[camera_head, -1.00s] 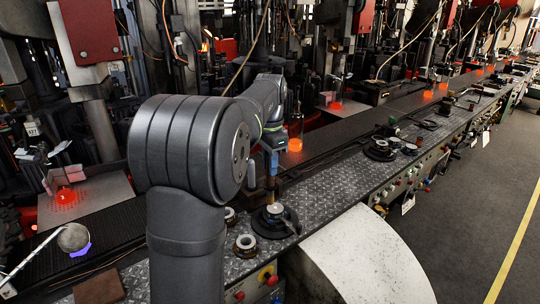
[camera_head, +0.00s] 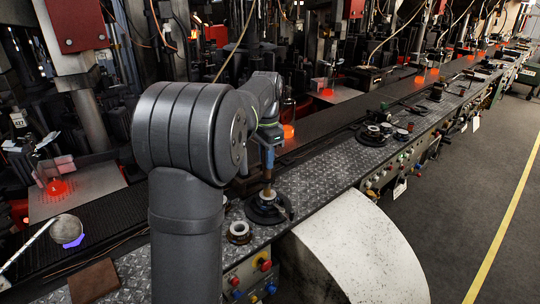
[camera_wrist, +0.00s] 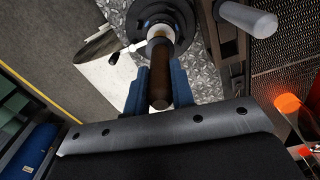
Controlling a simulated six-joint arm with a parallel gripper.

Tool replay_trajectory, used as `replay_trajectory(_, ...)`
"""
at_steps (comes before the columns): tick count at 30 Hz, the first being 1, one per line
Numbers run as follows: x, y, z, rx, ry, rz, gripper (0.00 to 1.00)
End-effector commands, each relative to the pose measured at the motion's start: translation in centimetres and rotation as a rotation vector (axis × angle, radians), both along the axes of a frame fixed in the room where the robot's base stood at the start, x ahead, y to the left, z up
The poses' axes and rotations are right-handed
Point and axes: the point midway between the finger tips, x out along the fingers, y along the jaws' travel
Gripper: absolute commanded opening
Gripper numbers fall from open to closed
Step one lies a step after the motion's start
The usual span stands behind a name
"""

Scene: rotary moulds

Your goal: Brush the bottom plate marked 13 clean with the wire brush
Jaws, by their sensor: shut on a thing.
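My gripper (camera_head: 268,158) is shut on the wire brush, whose brown wooden handle (camera_wrist: 160,85) stands between the blue fingers in the wrist view. The brush points down, with its lower end at the middle of a round black plate (camera_head: 256,214) on the diamond-patterned bench. The plate also shows at the top of the wrist view (camera_wrist: 184,24). The brush hides the middle of the plate, and I cannot tell whether the bristles touch it. No number 13 is readable on it.
A ring-shaped part (camera_head: 239,232) sits left of the plate. More mould parts (camera_head: 375,133) stand farther along the bench. A dark conveyor (camera_head: 330,125) with glowing orange pieces (camera_head: 288,131) runs behind. A brown pad (camera_head: 95,281) lies front left; a white curved cover (camera_head: 350,250) is in front.

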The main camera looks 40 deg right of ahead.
Motion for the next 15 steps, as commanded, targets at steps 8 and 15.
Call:
replay_trajectory(8,0.1,1.5,1.5,-0.002,-0.003,0.001,0.00)
replay_trajectory(15,0.0,1.6,3.9,-0.001,-0.001,0.001,0.00)
